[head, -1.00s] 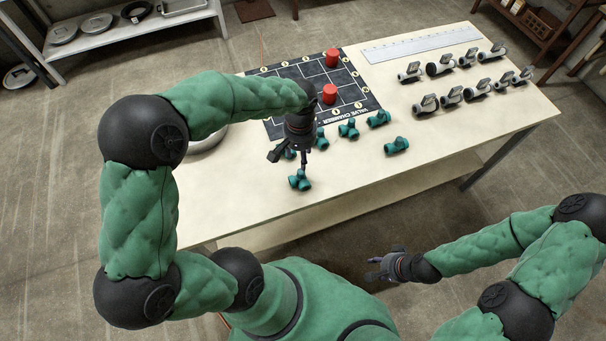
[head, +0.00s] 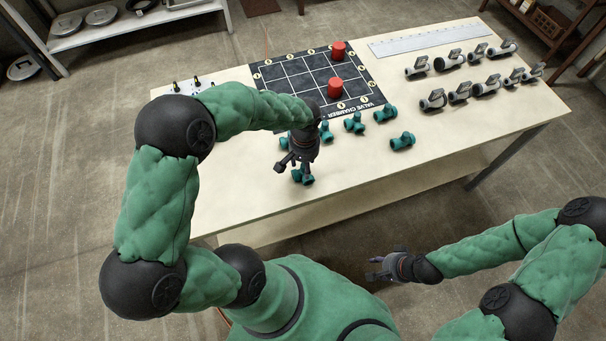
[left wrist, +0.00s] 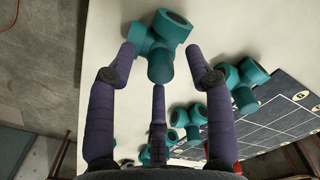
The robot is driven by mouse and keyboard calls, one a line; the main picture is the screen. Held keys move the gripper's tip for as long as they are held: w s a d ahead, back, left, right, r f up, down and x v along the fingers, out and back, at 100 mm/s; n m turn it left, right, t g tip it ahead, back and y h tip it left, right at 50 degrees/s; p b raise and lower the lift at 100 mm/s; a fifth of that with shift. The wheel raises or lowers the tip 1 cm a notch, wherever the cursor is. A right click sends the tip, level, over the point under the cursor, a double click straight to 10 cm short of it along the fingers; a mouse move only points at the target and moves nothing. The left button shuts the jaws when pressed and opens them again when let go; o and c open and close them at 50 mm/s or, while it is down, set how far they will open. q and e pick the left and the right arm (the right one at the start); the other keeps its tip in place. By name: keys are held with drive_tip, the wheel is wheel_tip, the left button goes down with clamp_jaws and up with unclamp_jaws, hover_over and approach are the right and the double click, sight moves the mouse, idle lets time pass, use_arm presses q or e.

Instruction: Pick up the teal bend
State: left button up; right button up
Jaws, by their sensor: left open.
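Several teal fittings lie on the table; which are bends is hard to tell at this size. One teal fitting (head: 307,180) is at the near table edge, partly hidden by my left gripper (head: 295,170). In the left wrist view this teal fitting (left wrist: 160,42) shows thick collars pointing different ways. My left gripper (left wrist: 160,60) is open, with two fingers either side of it and a third below in the picture; contact cannot be told. My right gripper (head: 374,269) is empty, fingers apart, in front of the table.
Other teal fittings (head: 355,123) lie close behind and to the right, one (head: 402,141) nearer the front. A black grid board (head: 300,75) carries two red cylinders (head: 336,88). Grey valves (head: 487,88) and a ruler (head: 425,40) are at the right. The front right tabletop is clear.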

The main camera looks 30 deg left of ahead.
use_arm(q)
clamp_jaws()
drive_tip(key=shift+r, duration=0.1)
